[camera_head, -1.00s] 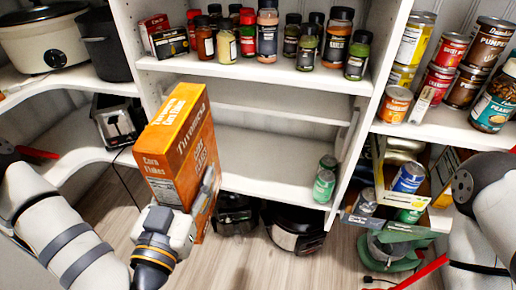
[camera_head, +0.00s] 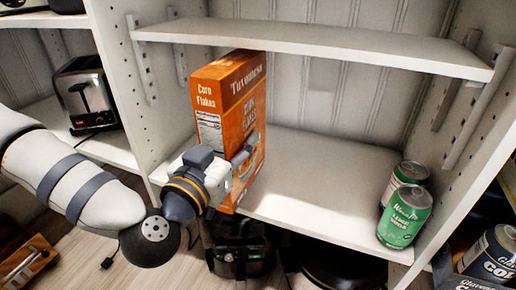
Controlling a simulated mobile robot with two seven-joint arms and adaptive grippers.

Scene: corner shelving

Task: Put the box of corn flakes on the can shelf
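The orange box of corn flakes (camera_head: 232,115) stands upright, slightly tilted, at the left front of the can shelf (camera_head: 315,190). My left gripper (camera_head: 245,157) reaches in from the left and is shut on the box's lower part; one finger shows against its front face, and the other is hidden. Whether the box's base touches the shelf is hard to tell, as its lower end overlaps the shelf's front edge. My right gripper is not in view.
An upper shelf board (camera_head: 320,42) hangs above the can shelf, close to the box's top. The middle of the can shelf is bare. A toaster (camera_head: 85,95) stands on the left shelf.

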